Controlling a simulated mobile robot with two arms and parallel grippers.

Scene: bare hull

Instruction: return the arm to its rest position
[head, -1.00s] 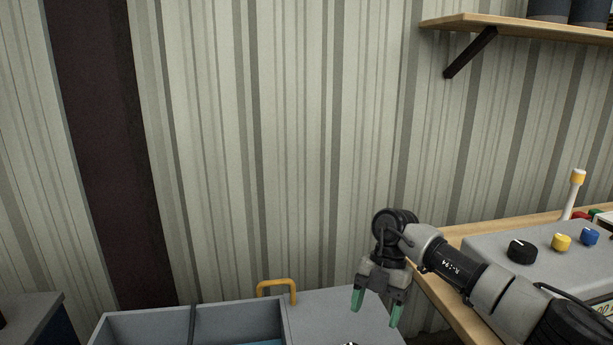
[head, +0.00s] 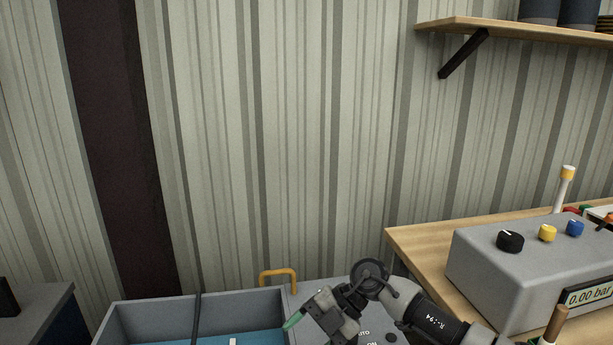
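My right arm comes in from the lower right, and its gripper (head: 302,331) hangs at the bottom edge of the head view. It is tilted down and to the left. One green fingertip shows in front of the grey bin's right side. The other fingertip is not visible, but the visible finger sits at the outer side of the jaw, so the gripper looks open. I see nothing held in it. My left gripper is not in view.
A control box (head: 480,265) with knobs stands on a wooden bench (head: 420,238) at right. A shelf (head: 520,32) hangs above. A cabinet (head: 40,300) stands at left.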

